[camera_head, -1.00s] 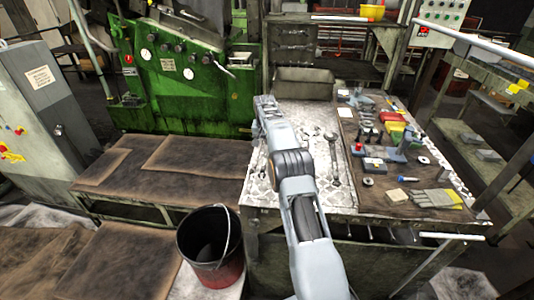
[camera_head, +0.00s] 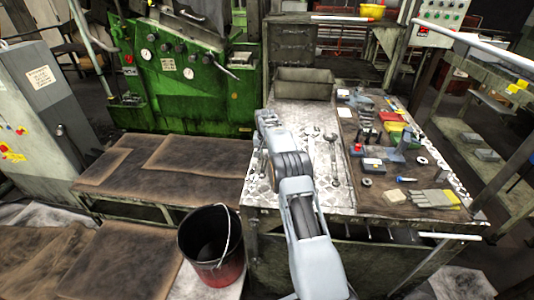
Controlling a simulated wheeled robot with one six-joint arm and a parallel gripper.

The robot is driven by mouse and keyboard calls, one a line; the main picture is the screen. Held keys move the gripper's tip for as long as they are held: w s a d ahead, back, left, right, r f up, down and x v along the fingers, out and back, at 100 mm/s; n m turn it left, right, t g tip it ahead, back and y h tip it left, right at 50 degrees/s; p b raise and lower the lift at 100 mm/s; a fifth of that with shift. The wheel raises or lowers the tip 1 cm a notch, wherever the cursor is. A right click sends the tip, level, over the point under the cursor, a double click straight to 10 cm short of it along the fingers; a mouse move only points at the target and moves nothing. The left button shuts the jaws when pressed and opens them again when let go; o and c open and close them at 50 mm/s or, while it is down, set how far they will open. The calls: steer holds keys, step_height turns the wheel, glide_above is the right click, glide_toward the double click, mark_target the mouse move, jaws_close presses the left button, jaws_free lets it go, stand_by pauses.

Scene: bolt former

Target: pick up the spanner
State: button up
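A long grey metal spanner (camera_head: 334,172) lies on the light, worn metal top of the workbench (camera_head: 292,110), to the right of my arm. Its upper end shows near the edge of the brown board. Another grey spanner-like tool lies partly hidden just beside my arm, near its upper right side. My arm reaches up from the bottom of the picture over the left part of the bench top. Its far end is above the bench, left of and beyond the long spanner. My gripper's fingers are hidden behind the arm, and no contact with the spanner shows.
A grey bin (camera_head: 304,82) stands at the back. A black and red bucket (camera_head: 212,250) stands left of the bench. A green machine (camera_head: 185,75) is behind.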

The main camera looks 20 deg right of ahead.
jaws_close()
steer(key=shift+r, duration=0.15)
stand_by(0.4)
